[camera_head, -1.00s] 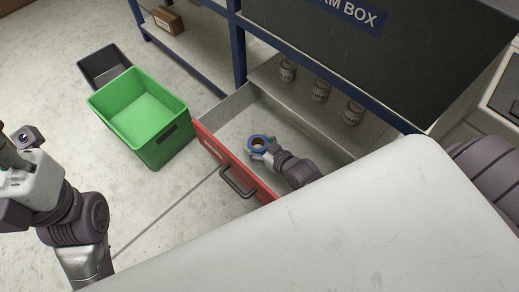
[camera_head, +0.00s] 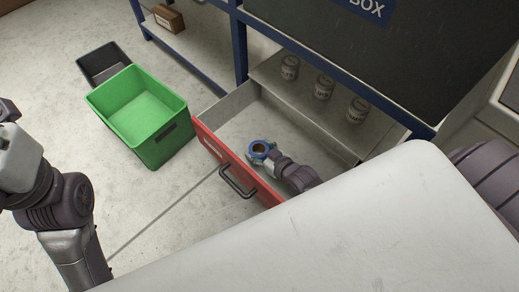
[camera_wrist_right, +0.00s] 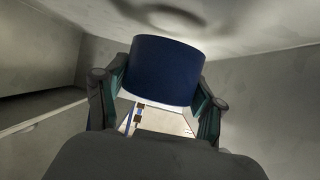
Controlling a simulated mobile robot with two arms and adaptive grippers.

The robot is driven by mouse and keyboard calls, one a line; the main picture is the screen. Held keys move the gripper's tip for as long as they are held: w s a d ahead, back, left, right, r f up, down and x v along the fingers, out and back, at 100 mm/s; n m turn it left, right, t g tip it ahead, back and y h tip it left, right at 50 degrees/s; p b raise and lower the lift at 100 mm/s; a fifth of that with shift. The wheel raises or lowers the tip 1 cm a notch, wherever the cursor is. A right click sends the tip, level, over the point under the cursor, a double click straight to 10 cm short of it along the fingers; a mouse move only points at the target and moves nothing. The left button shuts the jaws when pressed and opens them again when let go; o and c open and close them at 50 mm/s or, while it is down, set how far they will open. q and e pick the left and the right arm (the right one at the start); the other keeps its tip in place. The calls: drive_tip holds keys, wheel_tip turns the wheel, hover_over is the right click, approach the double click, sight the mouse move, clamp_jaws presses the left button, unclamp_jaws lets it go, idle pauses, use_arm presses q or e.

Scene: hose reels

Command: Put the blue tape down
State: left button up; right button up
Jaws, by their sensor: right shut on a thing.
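The blue tape (camera_head: 259,148) is a blue roll with a tan core, seen in the head view inside the open red-fronted drawer (camera_head: 225,163). My right gripper (camera_head: 262,158) is shut on it, low in the drawer. In the right wrist view the roll (camera_wrist_right: 166,70) fills the space between the two fingers of the gripper (camera_wrist_right: 160,90). Whether the roll touches the drawer floor I cannot tell. My left arm is at the left edge of the head view, and its fingers are out of the frame.
A green crate (camera_head: 150,142) and a dark crate (camera_head: 103,62) stand on the floor to the left. A cardboard box (camera_head: 167,18) sits on a low shelf. The drawer floor around the tape is clear.

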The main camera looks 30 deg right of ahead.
drive_tip(key=o, duration=1.2)
drive_tip(key=shift+c, duration=0.2)
